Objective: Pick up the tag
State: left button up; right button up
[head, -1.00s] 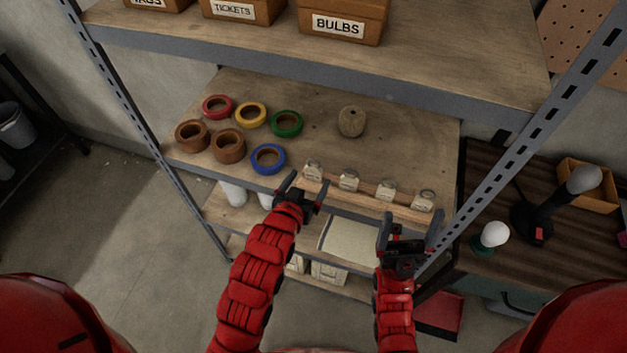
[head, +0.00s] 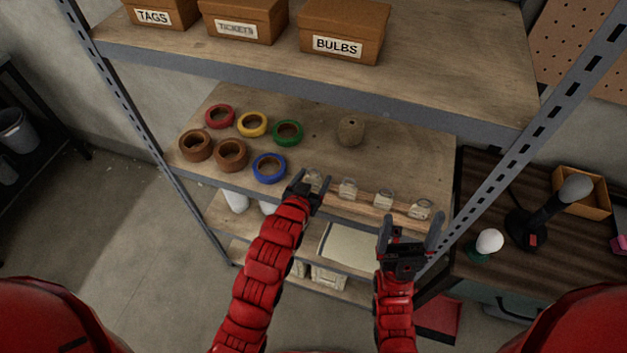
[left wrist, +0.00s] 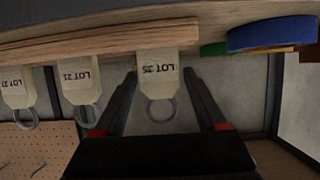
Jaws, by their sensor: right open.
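Several cream tags with metal rings sit in a row along a wooden strip (head: 365,203) at the front of the middle shelf. The leftmost tag (head: 315,176) is partly hidden by my left gripper (head: 310,184). In the left wrist view this tag reads LOT 25 (left wrist: 158,68), upside down, with its ring hanging free. The left fingers (left wrist: 160,75) are open, one on each side of it, with gaps showing. A tag reading LOT 21 (left wrist: 80,78) is beside it. My right gripper (head: 410,222) is open and empty, in front of the shelf below the rightmost tag (head: 420,209).
Tape rolls, including a blue one (head: 269,168), lie left on the middle shelf. A round brown object (head: 350,131) stands behind the tags. The upper shelf holds labelled boxes such as BULBS (head: 343,30). A metal post (head: 520,135) rises at the right.

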pick_arm(q)
jog(key=c, duration=1.1)
jog(key=shift+o, duration=0.2)
